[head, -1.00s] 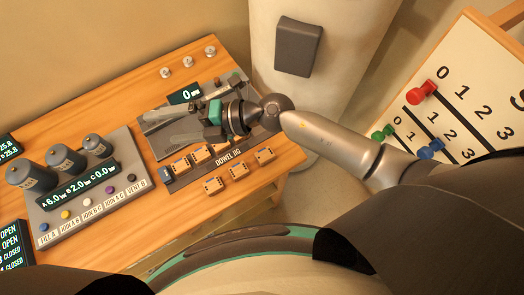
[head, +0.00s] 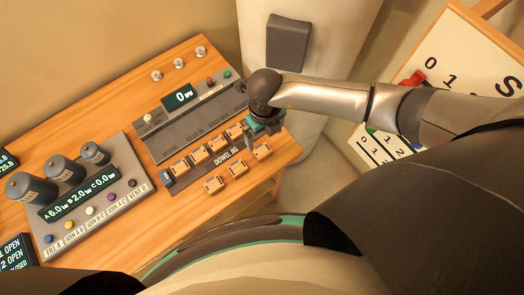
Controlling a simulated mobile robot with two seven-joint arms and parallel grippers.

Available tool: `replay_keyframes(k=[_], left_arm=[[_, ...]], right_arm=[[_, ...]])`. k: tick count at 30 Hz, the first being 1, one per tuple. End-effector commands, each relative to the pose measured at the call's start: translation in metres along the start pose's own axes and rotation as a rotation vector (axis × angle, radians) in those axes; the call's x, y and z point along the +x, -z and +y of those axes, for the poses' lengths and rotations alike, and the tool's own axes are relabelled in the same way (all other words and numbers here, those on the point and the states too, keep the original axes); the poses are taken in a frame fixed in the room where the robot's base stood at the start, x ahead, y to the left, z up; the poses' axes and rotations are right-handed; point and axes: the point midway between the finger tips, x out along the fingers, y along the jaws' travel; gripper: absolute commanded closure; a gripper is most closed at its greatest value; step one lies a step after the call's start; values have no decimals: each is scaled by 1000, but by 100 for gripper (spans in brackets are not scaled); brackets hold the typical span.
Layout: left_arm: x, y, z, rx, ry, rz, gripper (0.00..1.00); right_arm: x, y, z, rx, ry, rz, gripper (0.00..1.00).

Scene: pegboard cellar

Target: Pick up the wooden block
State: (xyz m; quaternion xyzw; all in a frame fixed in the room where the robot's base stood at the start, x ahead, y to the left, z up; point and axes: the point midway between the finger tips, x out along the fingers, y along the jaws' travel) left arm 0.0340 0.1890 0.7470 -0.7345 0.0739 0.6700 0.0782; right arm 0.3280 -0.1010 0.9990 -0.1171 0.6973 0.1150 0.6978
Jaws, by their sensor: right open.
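My left gripper is out of view.
A grey panel with a small display (head: 180,97) lies behind the blocks. A console with grey cylinders (head: 65,165) and coloured buttons stands to the left. Bare wooden table (head: 110,98) lies around them. A white column (head: 325,60) and a numbered board (head: 470,60) are right.

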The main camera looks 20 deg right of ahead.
Motion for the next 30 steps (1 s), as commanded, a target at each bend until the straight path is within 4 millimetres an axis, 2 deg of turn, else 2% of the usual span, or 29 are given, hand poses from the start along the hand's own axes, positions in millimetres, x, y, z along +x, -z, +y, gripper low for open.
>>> replay_keyframes(k=[1, 12, 17, 25, 30], left_arm=[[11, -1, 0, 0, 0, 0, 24], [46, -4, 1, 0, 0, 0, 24], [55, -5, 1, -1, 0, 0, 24], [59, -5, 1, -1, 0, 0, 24], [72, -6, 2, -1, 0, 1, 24]], right_arm=[[12, 0, 0, 0, -1, 1, 0], [52, 0, 1, -1, -2, 0, 0], [62, 0, 1, -1, -3, 0, 0], [66, -1, 1, 0, -3, 0, 0], [79, -2, 1, 0, -3, 0, 0]])
